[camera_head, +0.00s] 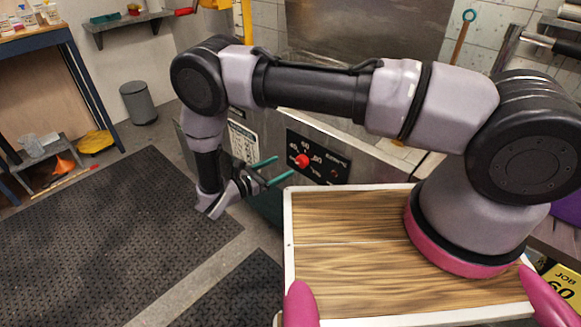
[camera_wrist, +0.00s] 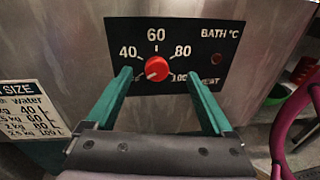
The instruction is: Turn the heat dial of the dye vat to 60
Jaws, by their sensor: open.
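The red heat dial (camera_wrist: 157,68) sits on a black panel (camera_wrist: 210,38) marked 40, 60, 80 and 100 BATH °C on the steel vat (camera_wrist: 60,40). A pale mark on the dial appears to point to the lower left, below 40, towards a label partly hidden by my left finger. The 60 is straight above the dial. My gripper (camera_wrist: 158,75) is open, its green fingers either side of the dial, with visible gaps. In the head view, my gripper (camera_head: 283,167) is in front of the panel, close to the dial (camera_head: 302,160). Contact is not visible.
A dark red HEAT lamp (camera_wrist: 216,60) is on the panel's right. A size chart (camera_wrist: 28,110) is on the vat at left. A magenta curved thing (camera_wrist: 290,125) stands at lower right. Dark floor mats (camera_head: 120,240) lie clear at left.

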